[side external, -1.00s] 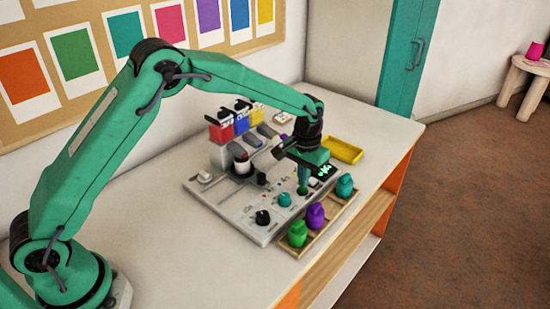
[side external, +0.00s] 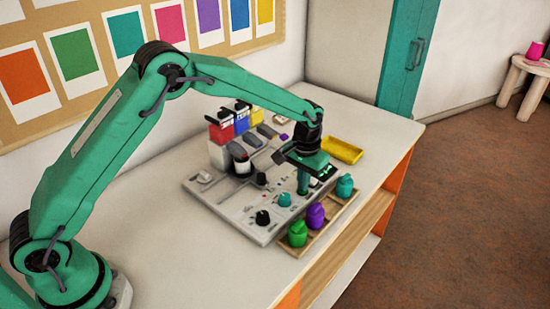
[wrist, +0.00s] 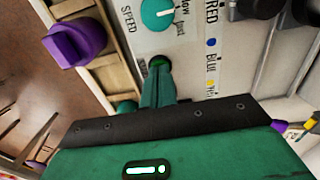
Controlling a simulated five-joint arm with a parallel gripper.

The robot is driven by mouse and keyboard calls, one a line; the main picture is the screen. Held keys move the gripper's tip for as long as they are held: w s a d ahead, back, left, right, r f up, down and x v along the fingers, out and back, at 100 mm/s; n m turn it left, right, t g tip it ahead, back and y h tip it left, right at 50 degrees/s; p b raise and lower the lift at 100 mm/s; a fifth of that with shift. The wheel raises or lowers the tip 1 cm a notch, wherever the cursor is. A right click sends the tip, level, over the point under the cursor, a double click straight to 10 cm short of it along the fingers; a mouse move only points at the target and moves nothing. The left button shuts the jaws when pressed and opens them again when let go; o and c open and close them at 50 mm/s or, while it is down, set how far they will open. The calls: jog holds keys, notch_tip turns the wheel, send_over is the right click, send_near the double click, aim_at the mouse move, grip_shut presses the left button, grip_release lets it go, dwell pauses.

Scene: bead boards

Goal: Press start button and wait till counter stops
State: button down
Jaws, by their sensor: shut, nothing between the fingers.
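A light grey machine board (side external: 235,207) lies on the table, and part of it shows in the wrist view (wrist: 190,75). The start button looks to be the small green round part (wrist: 158,62) in the wrist view, partly hidden by my fingertips. My gripper (side external: 303,191) is shut and empty, pointing down at the board's front right part. Its fingertips (wrist: 158,72) are at the green button; I cannot tell whether they press it. A teal speed knob (wrist: 157,14) sits beside the button. No counter reading is legible; my gripper covers that area in the side view.
A wooden tray (side external: 325,233) with green, purple and teal knob-like pieces stands along the board's front edge. Red, blue and yellow containers (side external: 242,122) stand at the back. A yellow tray (side external: 342,150) is to the right. The table's left part is clear.

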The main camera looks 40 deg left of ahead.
jog(key=shift+r, duration=3.5)
